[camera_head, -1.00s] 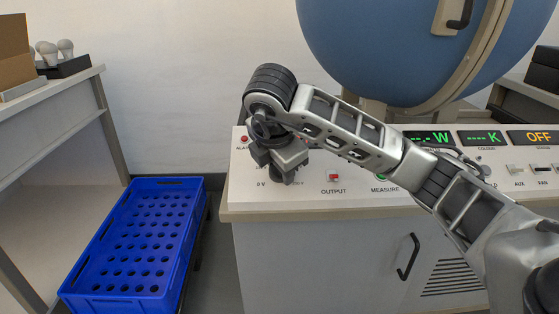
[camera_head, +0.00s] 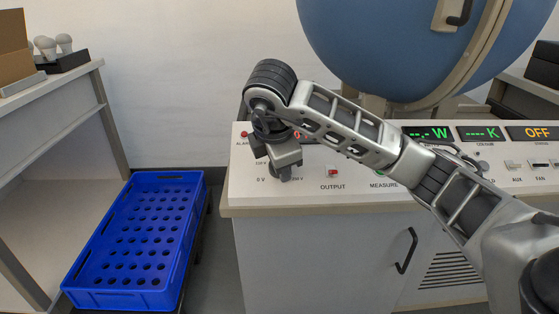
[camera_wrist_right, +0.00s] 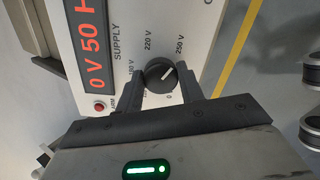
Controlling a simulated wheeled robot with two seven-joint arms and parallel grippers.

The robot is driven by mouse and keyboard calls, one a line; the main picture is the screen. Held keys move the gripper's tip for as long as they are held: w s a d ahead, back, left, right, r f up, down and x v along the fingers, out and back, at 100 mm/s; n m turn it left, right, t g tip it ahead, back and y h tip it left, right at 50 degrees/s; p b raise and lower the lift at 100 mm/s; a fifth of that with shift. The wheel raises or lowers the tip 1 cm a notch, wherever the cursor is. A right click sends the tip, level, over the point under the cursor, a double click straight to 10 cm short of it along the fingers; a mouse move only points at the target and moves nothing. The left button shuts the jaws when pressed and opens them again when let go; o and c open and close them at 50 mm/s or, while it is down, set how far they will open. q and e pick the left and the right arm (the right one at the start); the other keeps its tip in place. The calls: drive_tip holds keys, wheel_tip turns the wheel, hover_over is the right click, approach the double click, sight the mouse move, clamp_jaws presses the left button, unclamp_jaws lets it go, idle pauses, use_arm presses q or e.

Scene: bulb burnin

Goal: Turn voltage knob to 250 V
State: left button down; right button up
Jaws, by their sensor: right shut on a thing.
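The voltage knob (camera_wrist_right: 160,75) is round and black with a white pointer line. In the right wrist view its line points up and right, roughly toward the "250 V" mark (camera_wrist_right: 180,46); the "220 V" mark (camera_wrist_right: 149,41) is to the left of that. My right gripper (camera_wrist_right: 163,80) has one finger on each side of the knob and is shut on it. In the head view my right gripper (camera_head: 284,175) is at the front left of the white panel (camera_head: 240,190) and hides most of the knob. My left gripper is not in view.
A red supply display (camera_wrist_right: 92,50) reads "0 V 50 H", cut off. The output switch (camera_head: 332,171) is right of my gripper. A blue sphere (camera_head: 410,45) stands behind, and a blue crate (camera_head: 70,290) is at left.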

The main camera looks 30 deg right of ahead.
drive_tip(key=o, duration=0.9)
drive_tip(key=shift+c, duration=0.2)
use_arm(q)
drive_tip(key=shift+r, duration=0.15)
use_arm(e)
drive_tip(key=shift+o, duration=0.6)
drive_tip(key=shift+r, duration=0.1)
drive_tip(key=shift+p+v, duration=0.9)
drive_tip(key=shift+v, duration=0.2)
use_arm(q)
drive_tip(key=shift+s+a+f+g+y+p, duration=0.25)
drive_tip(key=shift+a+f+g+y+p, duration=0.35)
drive_tip(key=shift+p, duration=1.4)
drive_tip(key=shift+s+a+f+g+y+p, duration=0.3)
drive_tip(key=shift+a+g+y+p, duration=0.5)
drive_tip(key=shift+p, duration=1.15)
use_arm(e)
drive_tip(key=v, duration=1.3)
drive_tip(key=shift+r, duration=0.25)
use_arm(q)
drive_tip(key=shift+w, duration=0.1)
use_arm(e)
drive_tip(key=shift+s+a, duration=0.1)
drive_tip(key=shift+a, duration=0.05)
